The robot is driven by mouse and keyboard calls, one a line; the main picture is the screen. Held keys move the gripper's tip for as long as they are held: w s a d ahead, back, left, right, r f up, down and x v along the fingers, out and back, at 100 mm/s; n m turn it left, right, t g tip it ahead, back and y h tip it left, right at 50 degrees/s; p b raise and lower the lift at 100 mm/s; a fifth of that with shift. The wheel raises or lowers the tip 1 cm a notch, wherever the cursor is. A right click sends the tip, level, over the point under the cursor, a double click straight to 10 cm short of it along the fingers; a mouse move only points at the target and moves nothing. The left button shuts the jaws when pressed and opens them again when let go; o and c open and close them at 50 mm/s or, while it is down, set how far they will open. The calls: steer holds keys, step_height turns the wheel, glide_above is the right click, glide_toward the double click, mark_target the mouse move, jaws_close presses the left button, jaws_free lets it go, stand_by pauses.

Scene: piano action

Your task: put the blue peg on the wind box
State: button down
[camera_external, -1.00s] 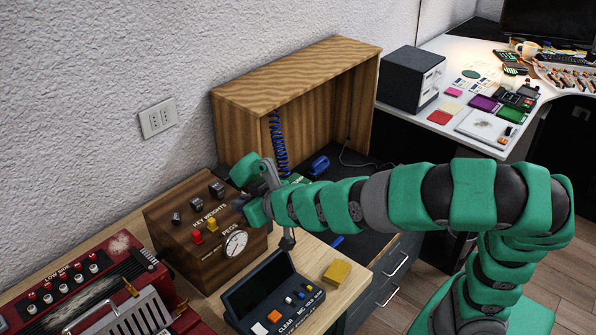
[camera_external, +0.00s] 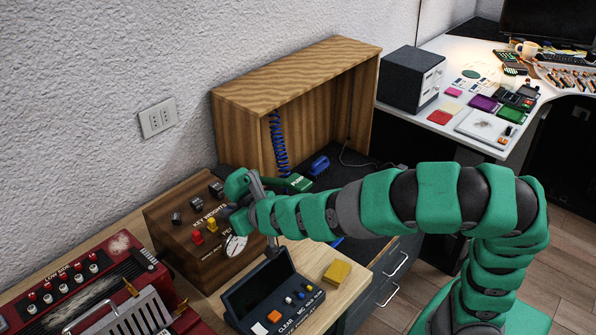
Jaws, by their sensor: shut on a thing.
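The wind box (camera_external: 190,262) is a dark wooden box with a sloped top, lettered KEY WEIGHTS and PEGS, with a round white dial (camera_external: 235,246). A red peg (camera_external: 198,238) and a yellow peg (camera_external: 212,224) stand in a row on it. My gripper (camera_external: 230,209) is over the right end of that peg row, close to the sloped face. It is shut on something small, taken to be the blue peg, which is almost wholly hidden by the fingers. I cannot tell whether it touches the box.
Several dark key weights (camera_external: 216,189) stand on the upper part of the box. A dark control panel (camera_external: 272,300) and a yellow block (camera_external: 337,272) lie to the right front. A red accordion (camera_external: 80,305) is at the left. A wooden shelf cabinet (camera_external: 240,128) stands behind.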

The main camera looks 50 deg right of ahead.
steer(key=c, duration=1.4)
jaws_free()
steer(key=shift+f, duration=0.1)
steer(key=shift+c, duration=0.2)
steer(key=shift+s+r, duration=0.1)
steer(key=shift+r, duration=0.15)
steer(key=p+v, duration=0.3)
steer(key=v, duration=0.8)
steer(key=shift+s, duration=0.35)
steer(key=shift+r, duration=0.1)
